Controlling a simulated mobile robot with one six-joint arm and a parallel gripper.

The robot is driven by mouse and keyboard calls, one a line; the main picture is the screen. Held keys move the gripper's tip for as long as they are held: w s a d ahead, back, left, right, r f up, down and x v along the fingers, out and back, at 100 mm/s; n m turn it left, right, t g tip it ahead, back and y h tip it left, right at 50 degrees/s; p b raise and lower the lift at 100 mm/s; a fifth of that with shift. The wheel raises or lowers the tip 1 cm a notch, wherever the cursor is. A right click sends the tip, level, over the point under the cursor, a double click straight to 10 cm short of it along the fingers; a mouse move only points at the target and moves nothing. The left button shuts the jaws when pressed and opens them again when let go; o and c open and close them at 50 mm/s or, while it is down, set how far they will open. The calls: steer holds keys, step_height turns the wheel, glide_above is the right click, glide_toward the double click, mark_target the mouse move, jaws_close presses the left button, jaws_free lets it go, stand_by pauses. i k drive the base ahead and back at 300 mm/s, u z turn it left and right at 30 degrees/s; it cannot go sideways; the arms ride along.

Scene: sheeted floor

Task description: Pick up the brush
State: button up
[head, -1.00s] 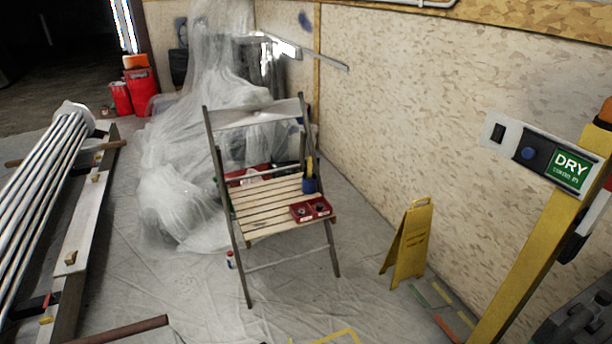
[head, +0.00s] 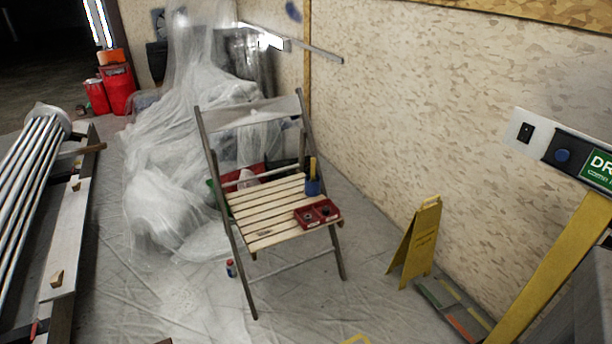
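A yellow upright handle, which looks like the brush (head: 313,166), stands in a small blue cup (head: 313,187). Its lower part is hidden inside the cup, and it is too small to make out bristles. The cup is at the back right of the slatted wooden seat of a folding chair (head: 262,208). A red tray (head: 317,214) with small dark round items sits on the seat in front of the cup. My gripper is not in view.
Clear plastic sheeting (head: 170,160) drapes a heap behind the chair. A yellow folding floor sign (head: 415,243) stands to its right, near the wall. Long metal pipes (head: 28,190) lie at left. A small bottle (head: 231,268) stands by the chair. Sheeted floor in front is mostly clear.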

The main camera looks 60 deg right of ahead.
mark_target(312, 168)
steer(key=z, duration=0.1)
steer(key=i, duration=0.6)
steer(key=z, duration=0.7)
steer(key=i, duration=0.55)
steer(key=z, duration=0.3)
